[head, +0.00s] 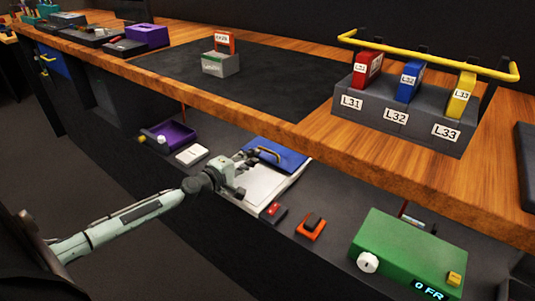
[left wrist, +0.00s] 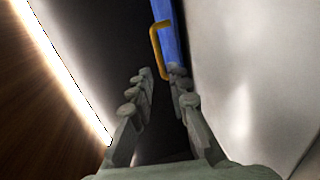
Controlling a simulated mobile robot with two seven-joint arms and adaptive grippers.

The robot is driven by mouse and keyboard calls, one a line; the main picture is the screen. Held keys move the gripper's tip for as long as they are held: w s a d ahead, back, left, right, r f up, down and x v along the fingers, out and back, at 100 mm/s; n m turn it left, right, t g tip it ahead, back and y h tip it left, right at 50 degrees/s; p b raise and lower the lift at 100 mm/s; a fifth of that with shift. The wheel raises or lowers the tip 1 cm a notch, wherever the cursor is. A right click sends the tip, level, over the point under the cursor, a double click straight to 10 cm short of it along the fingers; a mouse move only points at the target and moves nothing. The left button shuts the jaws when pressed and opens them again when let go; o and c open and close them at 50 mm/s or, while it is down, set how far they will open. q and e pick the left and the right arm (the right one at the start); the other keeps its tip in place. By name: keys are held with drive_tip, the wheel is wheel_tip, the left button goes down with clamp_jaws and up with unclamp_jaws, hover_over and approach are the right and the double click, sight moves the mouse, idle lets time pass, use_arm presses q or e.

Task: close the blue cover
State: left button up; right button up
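The blue cover (head: 279,153) lies at the back of a white panel (head: 262,187) on the lower shelf, below the wooden counter. It has a yellow handle (head: 268,154). In the left wrist view the blue cover (left wrist: 171,35) shows as a narrow strip, with the yellow handle (left wrist: 156,48) just beyond the fingertips. My left gripper (head: 247,158) is over the panel, close to the handle. Its fingers (left wrist: 160,82) are apart with nothing seen between them. I cannot tell whether a finger touches the handle. My right gripper is not in view.
The wooden counter edge (head: 215,103) overhangs the shelf. A purple tray (head: 176,137) stands left of the panel. A red switch (head: 273,211), an orange switch (head: 311,227) and a green box (head: 405,248) stand to the right. A labelled grey block (head: 400,118) sits on the counter.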

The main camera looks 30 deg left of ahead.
sight(265, 150)
use_arm(q)
drive_tip(key=x, duration=0.5)
clamp_jaws()
idle(0.3)
